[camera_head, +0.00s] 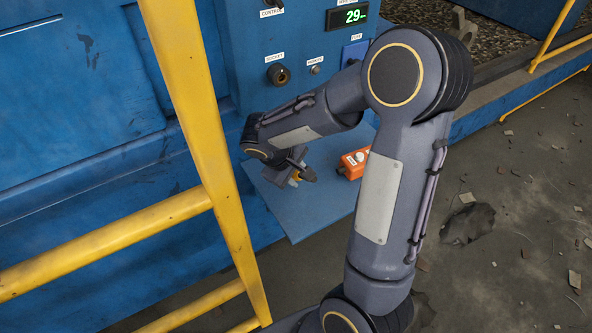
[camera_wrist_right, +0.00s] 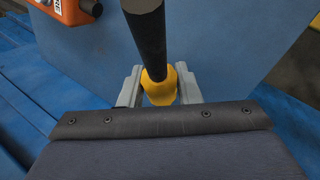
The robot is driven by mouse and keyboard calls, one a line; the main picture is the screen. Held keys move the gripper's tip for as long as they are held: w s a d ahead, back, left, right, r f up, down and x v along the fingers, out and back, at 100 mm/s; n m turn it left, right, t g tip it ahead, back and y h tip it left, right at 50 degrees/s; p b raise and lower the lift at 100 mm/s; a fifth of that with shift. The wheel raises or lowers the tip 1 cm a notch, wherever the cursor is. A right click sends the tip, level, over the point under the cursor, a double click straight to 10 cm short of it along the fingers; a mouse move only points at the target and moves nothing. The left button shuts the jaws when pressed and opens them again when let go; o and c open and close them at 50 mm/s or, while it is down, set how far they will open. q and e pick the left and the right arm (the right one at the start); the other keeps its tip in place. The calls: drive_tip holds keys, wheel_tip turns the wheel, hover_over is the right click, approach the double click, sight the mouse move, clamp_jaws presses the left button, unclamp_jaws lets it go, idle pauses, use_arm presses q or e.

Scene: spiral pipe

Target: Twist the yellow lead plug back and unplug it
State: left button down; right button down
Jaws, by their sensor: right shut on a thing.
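The yellow plug (camera_head: 294,179) is small in the head view, at my right gripper (camera_head: 297,174) above the blue shelf. In the right wrist view, the yellow plug (camera_wrist_right: 158,88) sits between the two grey fingers of my right gripper (camera_wrist_right: 159,90), which is shut on it. A thick black part (camera_wrist_right: 149,45) extends from the plug toward the top of that view. The round black socket (camera_head: 278,74) on the blue panel is higher up, apart from the plug, and nothing shows plugged into it. My left gripper is not in view.
An orange control box (camera_head: 355,162) lies on the blue shelf (camera_head: 310,218), right of the gripper. A yellow railing (camera_head: 205,130) stands in front at left. The panel carries a green display (camera_head: 347,16) and a small knob (camera_head: 315,70). Debris lies on the floor at right.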

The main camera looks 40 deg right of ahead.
drive_tip(key=shift+f, duration=0.45)
drive_tip(key=c, duration=1)
unclamp_jaws()
drive_tip(key=shift+o, duration=0.2)
